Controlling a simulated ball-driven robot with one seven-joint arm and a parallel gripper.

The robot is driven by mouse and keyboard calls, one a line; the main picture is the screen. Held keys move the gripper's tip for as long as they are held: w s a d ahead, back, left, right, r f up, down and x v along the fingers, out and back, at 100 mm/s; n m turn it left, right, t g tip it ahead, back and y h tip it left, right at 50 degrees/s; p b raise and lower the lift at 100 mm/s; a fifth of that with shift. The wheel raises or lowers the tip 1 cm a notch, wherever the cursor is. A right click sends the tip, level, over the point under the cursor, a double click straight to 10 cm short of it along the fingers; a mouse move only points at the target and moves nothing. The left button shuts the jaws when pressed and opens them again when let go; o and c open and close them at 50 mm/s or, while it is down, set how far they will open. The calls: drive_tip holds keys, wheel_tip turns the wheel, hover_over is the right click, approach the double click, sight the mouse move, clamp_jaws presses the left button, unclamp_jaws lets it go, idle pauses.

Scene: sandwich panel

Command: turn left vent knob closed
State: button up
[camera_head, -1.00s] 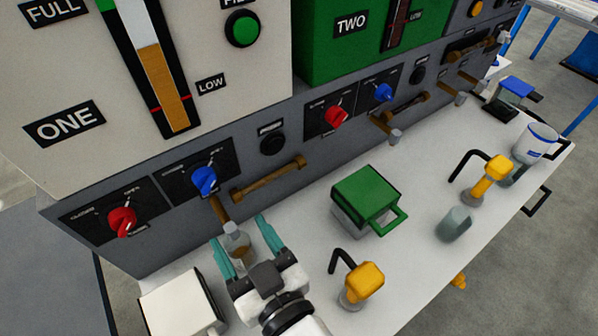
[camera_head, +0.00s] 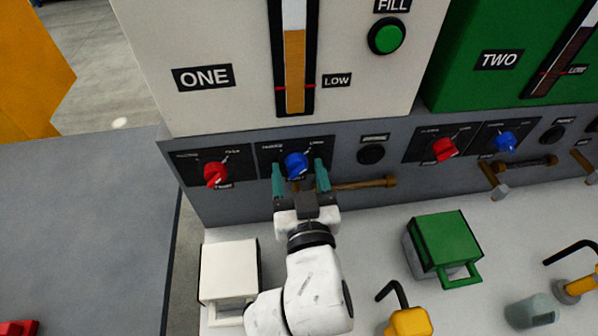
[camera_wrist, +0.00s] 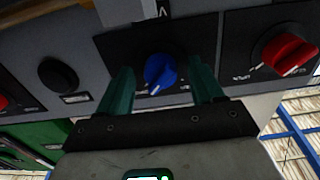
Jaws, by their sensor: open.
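A blue knob (camera_head: 296,163) is on a black plate on the grey panel below the white unit marked ONE. The small print beside it is too blurred to read surely. My gripper (camera_head: 300,180) is open in front of the panel, one teal finger at each side of the knob. In the wrist view the blue knob (camera_wrist: 160,70) shows between the fingertips of my gripper (camera_wrist: 163,80), its white mark toward the lower left. Whether the fingers touch it I cannot tell. A red knob (camera_head: 215,174) is on the plate to the left; it also shows in the wrist view (camera_wrist: 288,53).
A brown pipe (camera_head: 365,184) sticks out just right of my gripper. A black round button (camera_head: 371,154) is right of the blue knob. A white box (camera_head: 229,275) and a green box (camera_head: 442,245) stand on the pale counter. Another red knob (camera_head: 445,149) and blue knob (camera_head: 505,142) are farther right.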

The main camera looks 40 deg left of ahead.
drive_tip(key=c, duration=1)
drive_tip(key=shift+c, duration=0.2)
drive_tip(key=n+p, duration=0.2)
drive_tip(key=n, duration=0.2)
drive_tip(key=shift+r, duration=0.15)
drive_tip(key=n+p, duration=0.2)
drive_tip(key=n, duration=0.2)
drive_tip(key=shift+w+n, duration=0.1)
drive_tip(key=shift+n, duration=0.2)
drive_tip(key=n+p, duration=0.2)
drive_tip(key=n, duration=0.2)
drive_tip(key=n+p, duration=0.1)
drive_tip(key=n, duration=0.4)
drive_tip(key=shift+p, duration=0.3)
drive_tip(key=shift+n, duration=0.3)
